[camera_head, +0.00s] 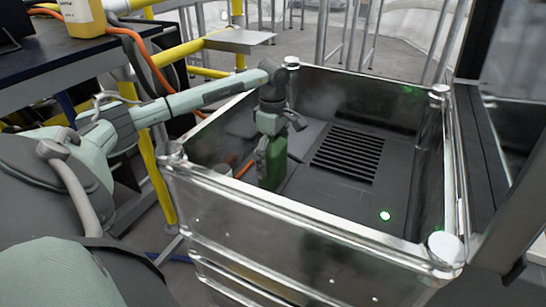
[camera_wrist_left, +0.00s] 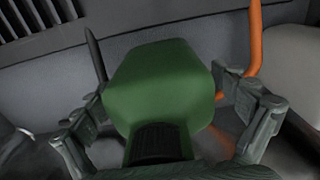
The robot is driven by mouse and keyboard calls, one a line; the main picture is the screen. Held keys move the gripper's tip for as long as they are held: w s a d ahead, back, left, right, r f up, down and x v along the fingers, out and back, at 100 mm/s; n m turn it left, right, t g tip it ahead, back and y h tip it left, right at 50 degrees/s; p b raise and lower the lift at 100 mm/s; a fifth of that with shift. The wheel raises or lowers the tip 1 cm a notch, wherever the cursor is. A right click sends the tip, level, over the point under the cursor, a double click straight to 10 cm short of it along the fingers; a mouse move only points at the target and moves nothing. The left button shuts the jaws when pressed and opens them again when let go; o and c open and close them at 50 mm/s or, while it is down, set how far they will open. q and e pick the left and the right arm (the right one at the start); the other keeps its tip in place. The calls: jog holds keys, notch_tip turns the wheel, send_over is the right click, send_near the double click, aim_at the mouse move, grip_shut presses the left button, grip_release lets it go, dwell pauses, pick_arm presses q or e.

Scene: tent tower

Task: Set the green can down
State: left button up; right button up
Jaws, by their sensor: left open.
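The green can (camera_head: 271,165) stands about upright inside the metal-walled bin (camera_head: 300,215), near its front left side. Its base is close to the near rim, and I cannot clearly see its contact with the floor. My left gripper (camera_head: 270,138) reaches over the bin's left wall and points down at the top of the can. In the left wrist view the green can (camera_wrist_left: 160,82) lies between the two spread fingers of my left gripper (camera_wrist_left: 160,98). The fingers are open, one on each side, with a gap visible at least on the left. My right gripper is not in view.
A dark slotted grate (camera_head: 348,153) is set in the bin floor, right of the can. An orange rod or hose (camera_wrist_left: 255,42) runs close beside the can. A blue-topped table (camera_head: 70,58) with a yellow container (camera_head: 83,18) stands at upper left. The bin's right floor is clear.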

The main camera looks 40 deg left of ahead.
pick_arm(q)
notch_tip(320, 180, up, 11)
jog(key=shift+r+p, duration=0.1)
jog(key=shift+p, duration=0.2)
jog(key=shift+r, duration=0.4)
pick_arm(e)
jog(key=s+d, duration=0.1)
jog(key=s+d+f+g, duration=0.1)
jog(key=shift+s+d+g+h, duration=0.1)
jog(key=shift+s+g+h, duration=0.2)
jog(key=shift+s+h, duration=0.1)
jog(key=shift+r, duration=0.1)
